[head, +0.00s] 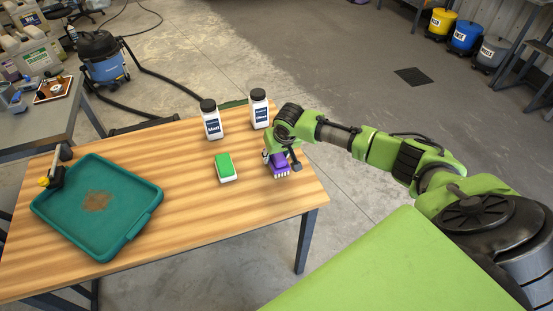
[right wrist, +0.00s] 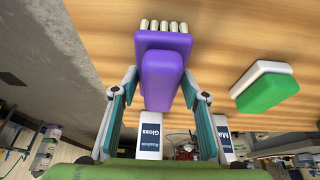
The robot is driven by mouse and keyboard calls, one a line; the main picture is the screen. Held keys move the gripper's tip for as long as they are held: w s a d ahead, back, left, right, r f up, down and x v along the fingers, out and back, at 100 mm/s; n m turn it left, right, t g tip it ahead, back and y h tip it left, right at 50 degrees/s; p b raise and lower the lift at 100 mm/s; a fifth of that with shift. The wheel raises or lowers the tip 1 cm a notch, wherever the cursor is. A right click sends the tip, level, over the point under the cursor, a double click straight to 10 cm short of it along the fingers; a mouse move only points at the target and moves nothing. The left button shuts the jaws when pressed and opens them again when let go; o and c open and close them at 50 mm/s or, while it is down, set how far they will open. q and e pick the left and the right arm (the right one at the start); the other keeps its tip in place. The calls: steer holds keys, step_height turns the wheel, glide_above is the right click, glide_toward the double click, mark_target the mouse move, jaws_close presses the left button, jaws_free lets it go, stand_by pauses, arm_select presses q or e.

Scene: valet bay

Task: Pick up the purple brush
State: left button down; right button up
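The purple brush (head: 279,166) is at the right end of the wooden table (head: 190,240), its pale bristles toward the front. My right gripper (head: 279,157) is over it, partly hiding it in the head view. In the right wrist view the brush (right wrist: 160,75) is between the two fingers of the right gripper (right wrist: 158,88), bristles pointing away from the camera. The fingers are apart, one on each side of the purple body, with a narrow gap showing on the left. Contact on the right side is hard to tell. My left gripper is in neither view.
A green and white sponge-like block (head: 226,167) lies left of the brush. Two white bottles with black caps, labelled Matt (head: 212,123) and Gloss (head: 259,112), stand behind. A teal tray (head: 75,218) with a brown patch is at the table's left. Bare wood lies between.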

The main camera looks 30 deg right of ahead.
steer(key=shift+r, duration=0.6)
steer(key=s+a+r+b, duration=0.2)
steer(key=a+r, duration=0.9)
steer(key=a, duration=0.3)
steer(key=shift+r+b, duration=0.3)
steer(key=shift+r, duration=0.1)
steer(key=shift+d, duration=0.1)
